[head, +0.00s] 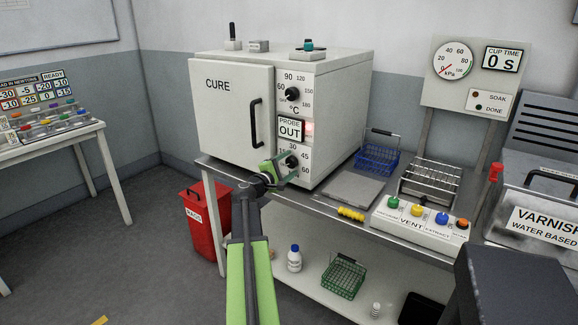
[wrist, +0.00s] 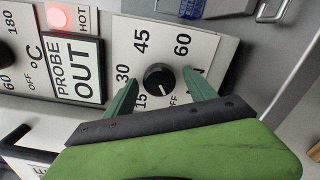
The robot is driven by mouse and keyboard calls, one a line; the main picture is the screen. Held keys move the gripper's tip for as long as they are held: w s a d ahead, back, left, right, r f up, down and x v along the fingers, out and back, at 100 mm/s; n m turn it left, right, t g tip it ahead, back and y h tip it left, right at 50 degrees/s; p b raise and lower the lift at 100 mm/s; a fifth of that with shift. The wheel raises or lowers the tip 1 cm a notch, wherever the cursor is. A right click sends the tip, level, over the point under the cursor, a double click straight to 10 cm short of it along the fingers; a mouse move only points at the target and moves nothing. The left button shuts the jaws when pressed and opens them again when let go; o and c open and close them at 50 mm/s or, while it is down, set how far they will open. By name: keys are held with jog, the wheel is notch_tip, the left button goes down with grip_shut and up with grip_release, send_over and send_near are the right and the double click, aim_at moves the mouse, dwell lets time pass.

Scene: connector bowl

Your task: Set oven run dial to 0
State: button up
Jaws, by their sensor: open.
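The oven's run dial (head: 291,161) is a round black knob, the lower of two on the panel of the white CURE oven (head: 232,110). The dial also shows in the wrist view (wrist: 159,79), ringed by 15, 30, 45 and 60 marks. The 0 mark does not show clearly. My gripper (head: 284,170) is in front of this dial. In the wrist view its green fingers (wrist: 160,77) are open, one on each side of the knob, with a gap on both sides. My gripper partly covers the lower scale.
The upper °C dial (head: 292,94) and a PROBE OUT display (head: 291,129) sit above the run dial. A lit HOT lamp (wrist: 58,17) is beside the display. The oven door handle (head: 256,122) sticks out to the left. A blue basket (head: 377,158) stands to the right.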

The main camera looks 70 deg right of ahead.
jog(key=v, duration=1.7)
jog(key=shift+a, duration=0.2)
